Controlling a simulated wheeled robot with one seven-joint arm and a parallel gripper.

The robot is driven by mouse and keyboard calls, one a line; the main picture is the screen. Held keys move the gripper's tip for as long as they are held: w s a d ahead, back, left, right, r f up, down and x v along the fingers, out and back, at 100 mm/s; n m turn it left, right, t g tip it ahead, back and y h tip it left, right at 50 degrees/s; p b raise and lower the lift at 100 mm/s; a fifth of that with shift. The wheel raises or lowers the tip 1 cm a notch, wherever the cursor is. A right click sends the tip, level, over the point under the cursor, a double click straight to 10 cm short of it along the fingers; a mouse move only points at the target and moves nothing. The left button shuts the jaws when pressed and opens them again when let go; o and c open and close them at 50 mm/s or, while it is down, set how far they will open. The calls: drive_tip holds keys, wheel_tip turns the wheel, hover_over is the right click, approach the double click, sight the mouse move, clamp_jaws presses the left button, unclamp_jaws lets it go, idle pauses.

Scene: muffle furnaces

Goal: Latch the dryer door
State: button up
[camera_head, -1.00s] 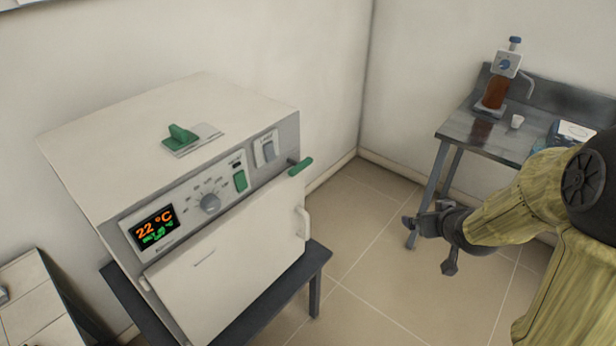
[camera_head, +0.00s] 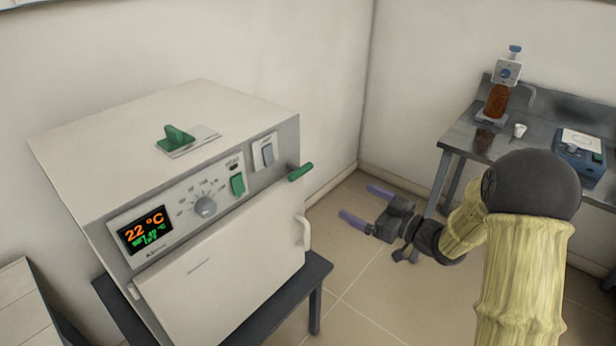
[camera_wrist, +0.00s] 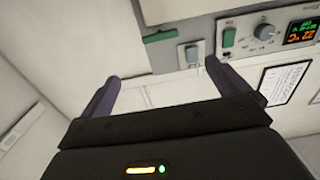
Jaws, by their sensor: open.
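The dryer (camera_head: 180,140) is a pale box with a lit display, standing on a dark table at left. Its white door (camera_head: 225,270) is against or very near the front; I cannot tell if a small gap remains. A white pull handle (camera_head: 304,232) is on the door's right edge. The green latch lever (camera_head: 300,172) sticks out above the door's top right corner. It also shows in the wrist view (camera_wrist: 165,36). My gripper (camera_head: 357,201) is open and empty, right of the dryer, its purple fingers pointing toward it. In the wrist view, the fingers (camera_wrist: 160,72) are apart from the lever.
A green knob piece (camera_head: 176,138) sits on the dryer's top. The front panel has a dial (camera_head: 205,207) and switches. A metal bench (camera_head: 455,135) at the right carries a stirrer-like device (camera_head: 500,90), a cup (camera_head: 520,130) and a blue instrument (camera_head: 578,155). Floor between is clear.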

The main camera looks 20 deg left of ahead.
sight(304, 174)
drive_tip(key=shift+a, duration=0.1)
drive_tip(key=p+x, duration=0.2)
drive_tip(key=x, duration=1.5)
drive_tip(key=shift+w+a+p, duration=0.1)
drive_tip(key=shift+w+p, duration=0.05)
drive_tip(key=shift+p, duration=0.25)
drive_tip(key=c, duration=0.9)
